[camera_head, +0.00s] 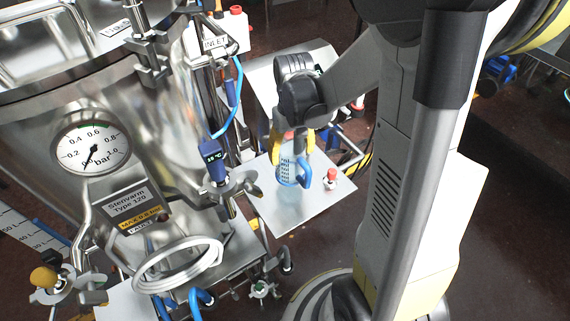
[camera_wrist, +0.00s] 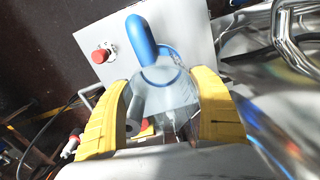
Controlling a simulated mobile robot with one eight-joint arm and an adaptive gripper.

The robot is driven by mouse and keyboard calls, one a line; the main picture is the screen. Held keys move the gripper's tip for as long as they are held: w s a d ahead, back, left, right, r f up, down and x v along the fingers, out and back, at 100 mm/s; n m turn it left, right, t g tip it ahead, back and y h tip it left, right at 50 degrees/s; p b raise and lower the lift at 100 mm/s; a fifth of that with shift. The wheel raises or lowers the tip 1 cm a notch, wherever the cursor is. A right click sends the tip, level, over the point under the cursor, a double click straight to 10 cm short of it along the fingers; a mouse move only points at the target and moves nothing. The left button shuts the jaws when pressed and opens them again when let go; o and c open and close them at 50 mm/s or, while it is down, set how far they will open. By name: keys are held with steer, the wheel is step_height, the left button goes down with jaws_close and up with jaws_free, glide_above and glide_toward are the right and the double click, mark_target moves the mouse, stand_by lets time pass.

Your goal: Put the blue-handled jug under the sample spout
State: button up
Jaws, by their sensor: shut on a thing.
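The blue-handled jug (camera_head: 287,168) is clear with dark markings, and its blue handle (camera_head: 304,172) points to the lower right in the head view. My gripper (camera_head: 293,140) is shut on the jug from above, over the light metal plate (camera_head: 315,204). In the wrist view the jug (camera_wrist: 168,92) sits between the two yellow fingers of my gripper (camera_wrist: 166,112), with the blue handle (camera_wrist: 144,40) beyond them. I cannot tell whether the jug's base touches the plate. I cannot tell which fitting on the steel tank (camera_head: 150,120) is the sample spout.
A red-topped knob (camera_head: 331,175) stands on the plate right of the jug; it also shows in the wrist view (camera_wrist: 101,55). The plate's front part is clear.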

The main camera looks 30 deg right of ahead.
steer(key=shift+w+a+f, duration=0.5)
steer(key=shift+w, duration=0.1)
steer(key=shift+f+b, duration=0.65)
steer(key=shift+f, duration=1.35)
steer(key=shift+f, duration=0.15)
steer(key=o, duration=1.3)
steer(key=shift+c, duration=0.2)
